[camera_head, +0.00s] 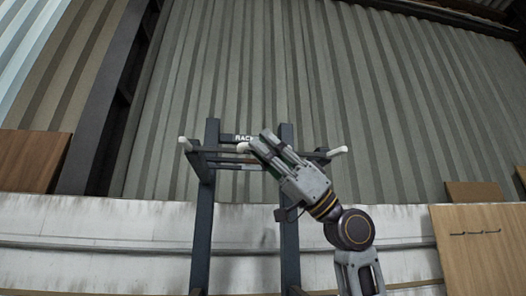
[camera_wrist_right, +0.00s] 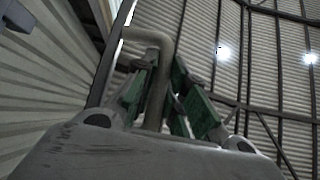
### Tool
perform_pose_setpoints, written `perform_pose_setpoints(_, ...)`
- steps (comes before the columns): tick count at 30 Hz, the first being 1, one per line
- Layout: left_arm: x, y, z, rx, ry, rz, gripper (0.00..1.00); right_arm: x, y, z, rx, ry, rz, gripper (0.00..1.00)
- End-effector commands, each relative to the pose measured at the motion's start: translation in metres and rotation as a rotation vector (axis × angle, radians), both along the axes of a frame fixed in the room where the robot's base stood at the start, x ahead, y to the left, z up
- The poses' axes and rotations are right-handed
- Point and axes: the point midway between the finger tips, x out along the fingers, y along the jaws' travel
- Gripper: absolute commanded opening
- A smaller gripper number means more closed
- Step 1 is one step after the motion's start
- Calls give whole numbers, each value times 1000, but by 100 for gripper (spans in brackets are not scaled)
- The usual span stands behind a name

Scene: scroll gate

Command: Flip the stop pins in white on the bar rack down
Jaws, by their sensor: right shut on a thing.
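The dark bar rack (camera_head: 205,205) stands upright ahead, with two posts and a "RACK" label (camera_head: 244,138) between them. A white stop pin (camera_head: 184,143) shows at the left bar end and another (camera_head: 338,150) at the right bar end. A third white pin end (camera_head: 243,148) shows at my right gripper (camera_head: 259,141). In the right wrist view, a bent light pin (camera_wrist_right: 163,52) stands between the green-padded fingers of my right gripper (camera_wrist_right: 161,75), which is shut on it. The fingers hide part of this pin. My left gripper is not in view.
A corrugated wall (camera_head: 400,90) and a low white wall (camera_head: 100,230) stand behind the rack. A wooden panel (camera_head: 485,250) is at the lower right and another (camera_head: 32,160) at the left. Open space lies left of the rack.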

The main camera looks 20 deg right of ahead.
Motion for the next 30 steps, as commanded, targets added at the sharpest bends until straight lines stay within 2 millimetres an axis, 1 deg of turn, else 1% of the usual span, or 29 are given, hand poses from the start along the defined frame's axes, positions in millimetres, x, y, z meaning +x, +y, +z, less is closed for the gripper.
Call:
perform_pose_setpoints(14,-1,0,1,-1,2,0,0,0,1,-2,-6,0,1,0)
perform_pose_setpoints(15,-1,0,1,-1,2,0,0,0,2,-2,-6,0,1,19)
perform_pose_setpoints(19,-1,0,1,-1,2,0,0,0,1,-2,-5,-1,1,35)
perform_pose_setpoints(30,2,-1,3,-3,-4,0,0,-1,0,-2,-4,-2,0,35)
